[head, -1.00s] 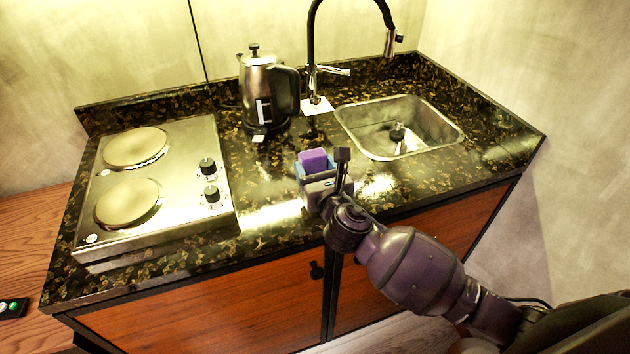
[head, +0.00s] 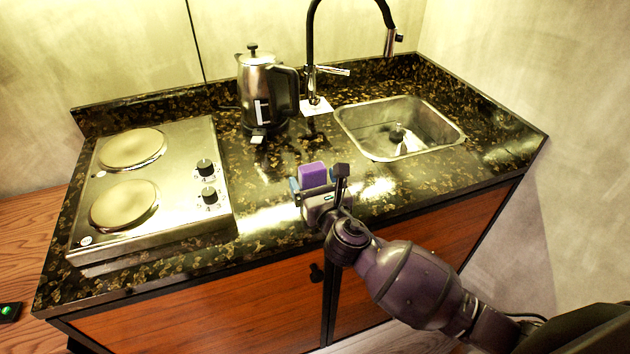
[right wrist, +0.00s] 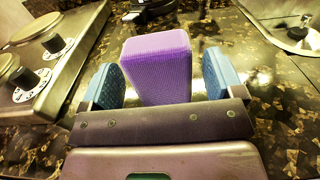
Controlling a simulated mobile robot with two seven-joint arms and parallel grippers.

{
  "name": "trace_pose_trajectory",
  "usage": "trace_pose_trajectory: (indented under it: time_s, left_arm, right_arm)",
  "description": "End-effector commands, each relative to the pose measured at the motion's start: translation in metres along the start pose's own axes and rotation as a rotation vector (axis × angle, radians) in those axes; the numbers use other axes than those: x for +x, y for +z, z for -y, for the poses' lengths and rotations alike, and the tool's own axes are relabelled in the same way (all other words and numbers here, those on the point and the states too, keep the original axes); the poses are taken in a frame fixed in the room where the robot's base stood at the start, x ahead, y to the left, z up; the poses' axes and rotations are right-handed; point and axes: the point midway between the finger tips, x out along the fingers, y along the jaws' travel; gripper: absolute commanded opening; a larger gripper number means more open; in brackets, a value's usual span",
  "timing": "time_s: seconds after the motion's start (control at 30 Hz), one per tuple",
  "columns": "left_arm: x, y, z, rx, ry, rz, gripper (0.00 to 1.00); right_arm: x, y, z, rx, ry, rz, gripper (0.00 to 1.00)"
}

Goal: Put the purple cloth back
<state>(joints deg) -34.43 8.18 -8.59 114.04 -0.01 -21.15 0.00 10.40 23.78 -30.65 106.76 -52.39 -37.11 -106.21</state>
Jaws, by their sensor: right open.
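The purple cloth (head: 313,174) looks like a thick purple block standing up at my right gripper, over the front part of the counter. My right gripper (head: 314,187) is open, with its blue finger pads on either side of the cloth. In the right wrist view the cloth (right wrist: 158,65) stands between the two pads of the gripper (right wrist: 160,84). A gap shows on the right side, and the left pad is very close to it. The gripper hides the cloth's lower end, so I cannot tell whether it touches the counter. My left gripper is not in view.
A two-plate hob (head: 216,170) stands on the left of the dark speckled counter (head: 262,185). A kettle (head: 257,85) stands at the back beside the black tap (head: 312,50). The sink (head: 430,140) is at the right. Counter between hob and sink is mostly clear.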

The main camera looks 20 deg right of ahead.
Motion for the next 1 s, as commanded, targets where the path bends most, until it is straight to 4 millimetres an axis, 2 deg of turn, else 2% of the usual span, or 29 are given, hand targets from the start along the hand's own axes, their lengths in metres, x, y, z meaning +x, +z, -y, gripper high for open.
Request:
trace_pose_trajectory:
  time_s: [0.17, 0.27, 0.7, 0.8, 1.0]
  left_arm:
    - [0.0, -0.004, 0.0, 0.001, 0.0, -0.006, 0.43]
    - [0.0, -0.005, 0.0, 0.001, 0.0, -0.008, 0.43]
    - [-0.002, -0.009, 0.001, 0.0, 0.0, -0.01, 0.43]
    - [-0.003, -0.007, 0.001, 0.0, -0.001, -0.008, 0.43]
    - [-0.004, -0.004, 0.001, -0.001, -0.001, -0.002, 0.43]
  right_arm:
    - [-0.001, 0.004, 0.0, 0.0, 0.0, 0.001, 0.87]
    - [-0.012, 0.003, 0.0, 0.0, 0.0, -0.001, 0.87]
    - [-0.093, 0.003, 0.0, 0.001, 0.0, -0.001, 0.87]
    - [-0.105, 0.002, 0.0, 0.0, 0.0, -0.001, 0.87]
    - [-0.118, 0.003, 0.0, 0.0, 0.0, 0.001, 0.87]
